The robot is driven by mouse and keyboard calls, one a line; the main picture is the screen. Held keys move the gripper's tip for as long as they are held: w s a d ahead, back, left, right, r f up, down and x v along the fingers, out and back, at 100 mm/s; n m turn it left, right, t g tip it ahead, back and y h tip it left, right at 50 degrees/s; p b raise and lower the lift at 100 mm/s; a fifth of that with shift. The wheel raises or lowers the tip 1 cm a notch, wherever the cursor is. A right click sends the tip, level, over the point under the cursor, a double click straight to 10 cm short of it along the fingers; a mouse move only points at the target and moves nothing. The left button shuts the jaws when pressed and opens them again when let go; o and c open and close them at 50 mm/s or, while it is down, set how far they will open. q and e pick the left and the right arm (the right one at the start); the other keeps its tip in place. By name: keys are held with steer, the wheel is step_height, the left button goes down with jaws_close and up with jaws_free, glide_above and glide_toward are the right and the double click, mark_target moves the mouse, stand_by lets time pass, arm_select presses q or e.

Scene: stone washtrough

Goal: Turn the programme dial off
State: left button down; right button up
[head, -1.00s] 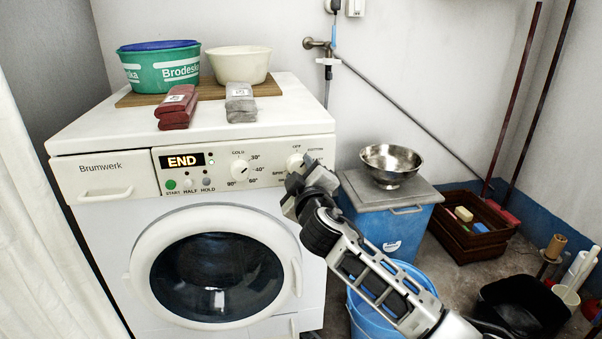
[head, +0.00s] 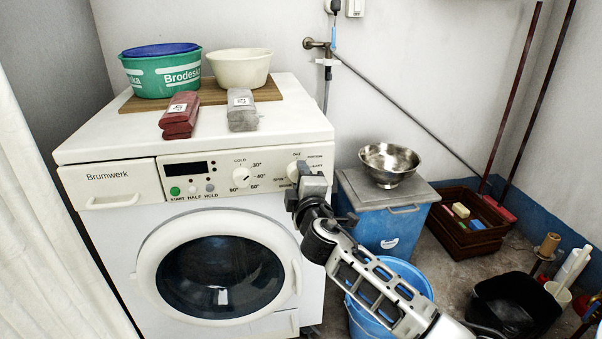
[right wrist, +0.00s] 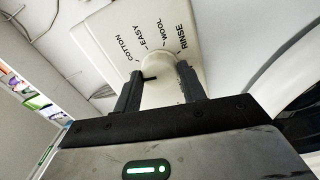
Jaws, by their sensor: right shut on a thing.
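The programme dial (head: 294,168) is the cream knob at the right end of the washing machine's (head: 110,178) panel. In the right wrist view the dial (right wrist: 158,64) sits between the fingertips of my right gripper (right wrist: 159,74), which is shut on it. It also shows in the head view, where my right gripper (head: 302,180) covers part of the dial. A black pointer mark on the dial lies to the lower left, past the COTTON label. The label it points at is not legible there. The machine's display (head: 188,169) is dark. My left gripper is out of view.
The temperature dial (head: 241,176) is left of my gripper. A green tub (head: 162,75), a cream bowl (head: 240,67) and two cloth bundles are on top of the machine. A blue bin with a steel bowl (head: 389,163) and a blue bucket (head: 366,323) stand close to my right arm.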

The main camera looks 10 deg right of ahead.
arm_select(q)
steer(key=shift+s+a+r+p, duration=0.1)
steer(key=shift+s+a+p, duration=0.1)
steer(key=shift+p, duration=0.25)
arm_select(e)
steer(key=shift+n, duration=1)
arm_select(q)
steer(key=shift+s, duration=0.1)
arm_select(e)
steer(key=o, duration=1)
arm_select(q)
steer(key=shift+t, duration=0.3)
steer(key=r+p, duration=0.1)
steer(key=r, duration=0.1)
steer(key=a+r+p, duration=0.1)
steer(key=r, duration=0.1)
arm_select(e)
steer(key=s, duration=1.6)
steer(key=shift+a, duration=0.25)
